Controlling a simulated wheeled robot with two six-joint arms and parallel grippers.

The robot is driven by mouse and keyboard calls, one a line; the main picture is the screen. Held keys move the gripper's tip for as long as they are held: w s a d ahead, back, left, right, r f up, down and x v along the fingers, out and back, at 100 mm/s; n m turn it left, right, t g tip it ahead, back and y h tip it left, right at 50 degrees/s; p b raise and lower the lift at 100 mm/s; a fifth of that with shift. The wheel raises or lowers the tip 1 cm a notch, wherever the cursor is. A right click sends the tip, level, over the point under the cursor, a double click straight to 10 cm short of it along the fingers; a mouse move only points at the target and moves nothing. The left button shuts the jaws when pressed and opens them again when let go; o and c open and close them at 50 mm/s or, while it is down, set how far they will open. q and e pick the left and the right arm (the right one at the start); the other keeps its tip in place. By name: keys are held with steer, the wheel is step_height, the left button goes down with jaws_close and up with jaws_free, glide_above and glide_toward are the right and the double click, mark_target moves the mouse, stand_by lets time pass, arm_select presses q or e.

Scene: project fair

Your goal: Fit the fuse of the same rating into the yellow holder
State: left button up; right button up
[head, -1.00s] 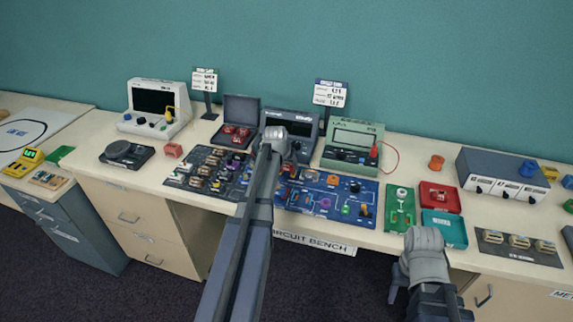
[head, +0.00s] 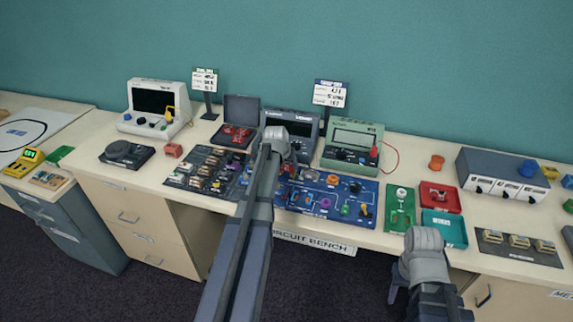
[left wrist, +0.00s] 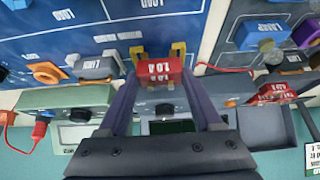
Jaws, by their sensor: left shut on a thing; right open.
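My left gripper (left wrist: 161,88) is shut on a red fuse (left wrist: 160,72) with a white rating label, upside down in the left wrist view and seeming to read 1.0 A. The yellow holder (left wrist: 178,50) shows as two yellow clips on the blue circuit board, at the fuse's far end. The fuse lies at or between the clips; I cannot tell whether it is fully seated. In the head view my left arm hides most of this spot. Other red fuses (head: 238,138) lie in an open dark case. My right gripper (head: 424,243) is open before the bench's front edge.
The blue board (head: 340,208) carries several coloured parts. A green meter (head: 352,148) with a red lead and a grey meter (head: 290,125) stand behind it. A dark board (head: 207,172) lies to the left. Red (head: 441,198) and teal (head: 444,229) trays lie to the right.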

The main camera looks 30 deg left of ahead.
arm_select(q)
steer(key=shift+f+b, duration=0.45)
stand_by(0.4)
steer(key=o, duration=1.3)
steer(key=shift+c, duration=0.2)
steer(key=shift+o, duration=0.8)
steer(key=shift+r, duration=0.15)
steer(key=shift+r+p, duration=3.9)
steer(key=shift+p, duration=0.15)
steer(key=s+d+f+m+g, duration=0.1)
steer(key=s+d, duration=0.2)
steer(key=d, duration=0.5)
steer(key=s+d+f+m+g+h, duration=0.1)
steer(key=s+d, duration=0.3)
steer(key=d, duration=0.4)
steer(key=s+d+m+g, duration=0.1)
steer(key=s+d+m, duration=0.15)
steer(key=d, duration=0.55)
steer(key=s+d+m+g, duration=0.1)
steer(key=s+d, duration=0.5)
steer(key=s, duration=0.2)
steer(key=s+d+m+g+y, duration=0.1)
steer(key=s+d+g, duration=0.1)
steer(key=s+d, duration=0.5)
steer(key=shift+s+f, duration=0.45)
steer(key=shift+s, duration=0.65)
